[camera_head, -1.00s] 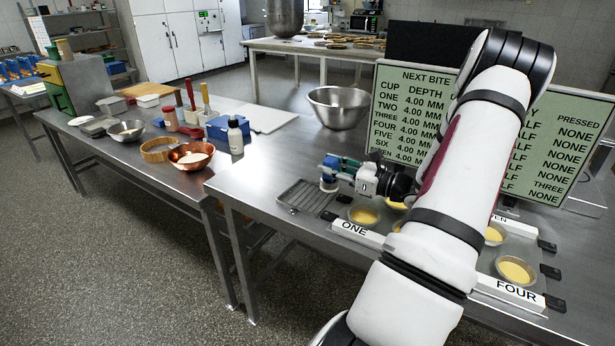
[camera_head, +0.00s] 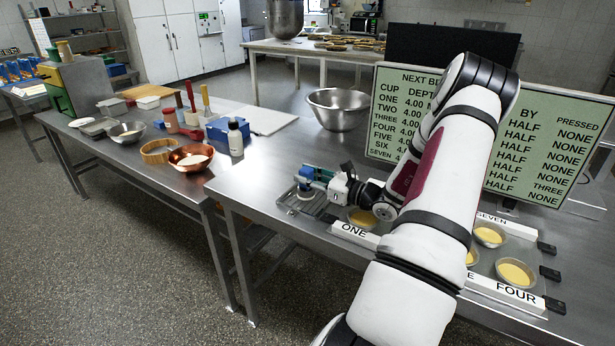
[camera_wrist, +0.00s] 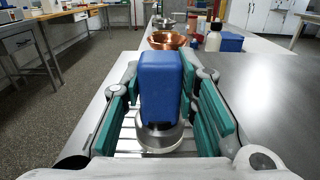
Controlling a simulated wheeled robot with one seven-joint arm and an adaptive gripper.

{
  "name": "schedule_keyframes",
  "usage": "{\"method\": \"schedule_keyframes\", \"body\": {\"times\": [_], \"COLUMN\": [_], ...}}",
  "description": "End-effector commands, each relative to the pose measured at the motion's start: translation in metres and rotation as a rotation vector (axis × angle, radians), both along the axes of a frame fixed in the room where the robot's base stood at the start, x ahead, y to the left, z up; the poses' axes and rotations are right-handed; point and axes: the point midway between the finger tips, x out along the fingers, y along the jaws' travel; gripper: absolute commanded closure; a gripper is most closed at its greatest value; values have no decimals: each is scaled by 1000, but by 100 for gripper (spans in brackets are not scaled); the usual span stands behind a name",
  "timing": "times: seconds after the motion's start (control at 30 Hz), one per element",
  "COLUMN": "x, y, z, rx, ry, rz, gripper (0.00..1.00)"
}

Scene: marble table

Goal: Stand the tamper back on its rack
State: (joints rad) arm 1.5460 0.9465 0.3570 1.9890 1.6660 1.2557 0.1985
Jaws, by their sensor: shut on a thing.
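The tamper has a blue handle (camera_head: 307,173) and a round metal base. My gripper (camera_head: 322,179) is shut on the blue handle, with a teal finger on each side of it in the wrist view. The tamper (camera_wrist: 160,85) looks upright there, its metal base below the fingers. The rack (camera_head: 287,201) is a ribbed metal tray on the near table, and the tamper is over it. Rack ribs (camera_wrist: 128,142) show beside the base in the wrist view. I cannot tell whether the base touches the rack.
Cups of yellow filling (camera_head: 515,272) stand behind number labels to the right, and the ONE label (camera_head: 353,234) is close to the rack. A green board (camera_head: 530,140) stands behind my arm. A copper bowl (camera_head: 190,160) and a white bottle (camera_head: 235,138) stand to the left.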

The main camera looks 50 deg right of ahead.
Motion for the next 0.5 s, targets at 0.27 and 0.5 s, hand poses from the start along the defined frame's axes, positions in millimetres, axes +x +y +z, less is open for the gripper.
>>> {"method": "schedule_keyframes", "body": {"times": [0.27,0.5], "x": [0,0], "y": [0,0], "z": [-4,-4], "rx": [0,0], "ry": [0,0], "rz": [0,0], "gripper": [61,52]}}
